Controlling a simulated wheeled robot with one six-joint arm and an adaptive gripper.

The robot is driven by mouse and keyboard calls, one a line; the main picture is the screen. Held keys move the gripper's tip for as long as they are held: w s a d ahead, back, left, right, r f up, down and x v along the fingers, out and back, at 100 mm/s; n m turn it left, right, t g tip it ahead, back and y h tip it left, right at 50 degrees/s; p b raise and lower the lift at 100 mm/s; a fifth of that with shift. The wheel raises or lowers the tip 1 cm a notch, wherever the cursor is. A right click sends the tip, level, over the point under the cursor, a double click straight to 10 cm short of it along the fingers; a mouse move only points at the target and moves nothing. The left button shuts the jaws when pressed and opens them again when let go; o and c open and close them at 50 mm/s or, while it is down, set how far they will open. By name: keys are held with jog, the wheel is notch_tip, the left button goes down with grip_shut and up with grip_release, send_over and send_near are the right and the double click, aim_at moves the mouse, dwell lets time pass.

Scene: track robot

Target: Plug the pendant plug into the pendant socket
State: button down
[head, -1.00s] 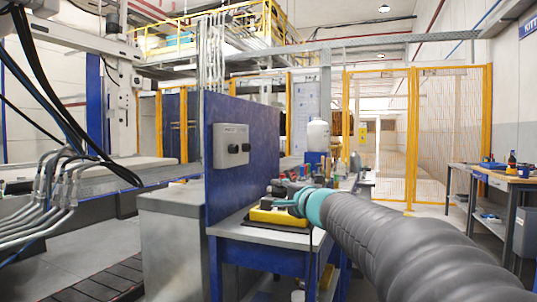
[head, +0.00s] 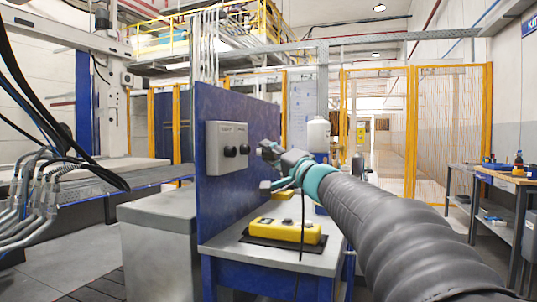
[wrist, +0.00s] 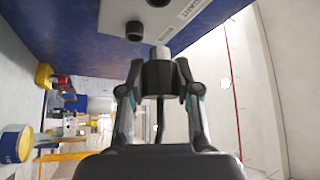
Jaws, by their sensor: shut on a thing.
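My gripper (wrist: 157,74) is shut on the black pendant plug (wrist: 156,80), whose pale tip points up toward the grey socket box in the wrist view. A cable hangs from the plug. In the head view my gripper (head: 275,155) is just right of the grey socket box (head: 213,140) on the blue panel. The box has two black round sockets, left (head: 230,151) and right (head: 244,149). The wrist view shows a socket (wrist: 135,31) just left of the plug tip and another (wrist: 158,2) at the top edge. The plug seems apart from both; I cannot read which is the pendant socket.
The yellow pendant (head: 286,230) lies on a dark mat on the bench (head: 270,252), below my gripper. The blue panel (head: 232,190) stands close on the left. A grey cabinet (head: 160,250) stands left of the bench. A workbench (head: 510,182) is at far right.

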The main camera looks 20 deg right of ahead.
jog(key=shift+s+d, duration=0.1)
jog(key=shift+d, duration=0.05)
jog(key=shift+w+a, duration=0.55)
jog(key=shift+a, duration=0.25)
jog(key=shift+w+a, duration=0.6)
jog(key=shift+a, duration=0.2)
jog(key=shift+w+a, duration=0.55)
jog(key=shift+a, duration=0.25)
jog(key=shift+w+a, duration=0.55)
jog(key=shift+a, duration=0.15)
jog(key=c, duration=0.7)
grip_release()
jog(key=shift+c, duration=0.2)
jog(key=v, duration=1.2)
jog(key=shift+a, duration=0.1)
